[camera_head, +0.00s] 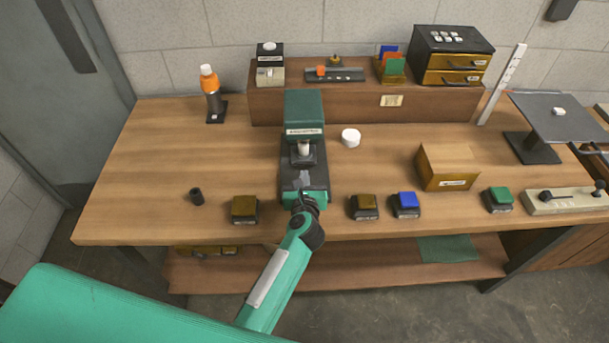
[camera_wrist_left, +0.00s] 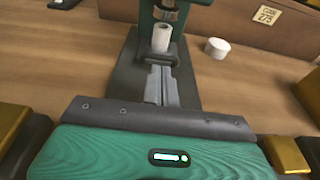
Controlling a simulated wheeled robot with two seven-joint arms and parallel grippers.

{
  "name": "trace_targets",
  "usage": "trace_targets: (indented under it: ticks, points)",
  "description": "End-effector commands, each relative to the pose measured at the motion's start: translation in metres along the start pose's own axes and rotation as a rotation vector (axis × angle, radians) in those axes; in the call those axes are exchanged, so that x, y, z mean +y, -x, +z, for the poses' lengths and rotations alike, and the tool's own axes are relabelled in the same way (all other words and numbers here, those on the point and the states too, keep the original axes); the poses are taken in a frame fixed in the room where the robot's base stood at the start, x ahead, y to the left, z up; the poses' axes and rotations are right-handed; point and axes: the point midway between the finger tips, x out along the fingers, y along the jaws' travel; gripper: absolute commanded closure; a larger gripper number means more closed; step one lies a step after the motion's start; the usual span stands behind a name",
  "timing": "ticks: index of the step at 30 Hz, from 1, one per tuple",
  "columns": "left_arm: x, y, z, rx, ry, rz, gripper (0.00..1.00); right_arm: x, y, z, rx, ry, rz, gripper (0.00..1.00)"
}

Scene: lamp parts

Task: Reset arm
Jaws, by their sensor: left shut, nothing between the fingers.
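My left gripper (camera_head: 303,172) reaches in from the front over the middle of the wooden table. Its grey fingers (camera_wrist_left: 160,72) are together and empty in the wrist view. They point at a small white cylinder (camera_wrist_left: 162,38), which stands under the head of a green press (camera_head: 304,110). The cylinder also shows in the head view (camera_head: 303,148). A small gap seems to lie between fingertips and cylinder, but contact is hard to rule out. My right gripper is not in view.
A white round cap (camera_head: 350,138) lies right of the press. Square-based buttons (camera_head: 244,209) (camera_head: 364,206) (camera_head: 406,204) line the front edge near my arm. The table's left middle is clear.

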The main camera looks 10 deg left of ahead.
Motion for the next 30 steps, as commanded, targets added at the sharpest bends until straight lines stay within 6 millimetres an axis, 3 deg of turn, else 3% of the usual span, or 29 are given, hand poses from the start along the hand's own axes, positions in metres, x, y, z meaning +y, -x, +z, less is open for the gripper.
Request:
trace_targets:
  ticks: [6,13,17,20,24,27,30]
  points:
    - [0.000,0.027,-0.003,0.003,0.001,0.000,1.00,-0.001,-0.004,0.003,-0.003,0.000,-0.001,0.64]
    - [0.000,0.034,-0.001,-0.001,-0.005,-0.002,1.00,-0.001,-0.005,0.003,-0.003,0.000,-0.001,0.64]
    - [0.002,0.039,0.012,-0.070,-0.090,-0.033,1.00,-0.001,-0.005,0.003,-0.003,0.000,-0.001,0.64]
    - [0.003,0.051,0.035,-0.197,-0.261,-0.091,1.00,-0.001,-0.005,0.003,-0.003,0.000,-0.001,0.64]
    - [-0.006,0.084,0.066,-0.418,-0.618,-0.205,1.00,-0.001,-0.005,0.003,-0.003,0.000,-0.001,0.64]
    - [-0.016,0.111,0.074,-0.556,-0.898,-0.290,1.00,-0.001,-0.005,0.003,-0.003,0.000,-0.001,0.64]
    - [-0.025,0.139,0.070,-0.673,-1.185,-0.383,1.00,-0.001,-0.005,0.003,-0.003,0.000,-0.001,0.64]
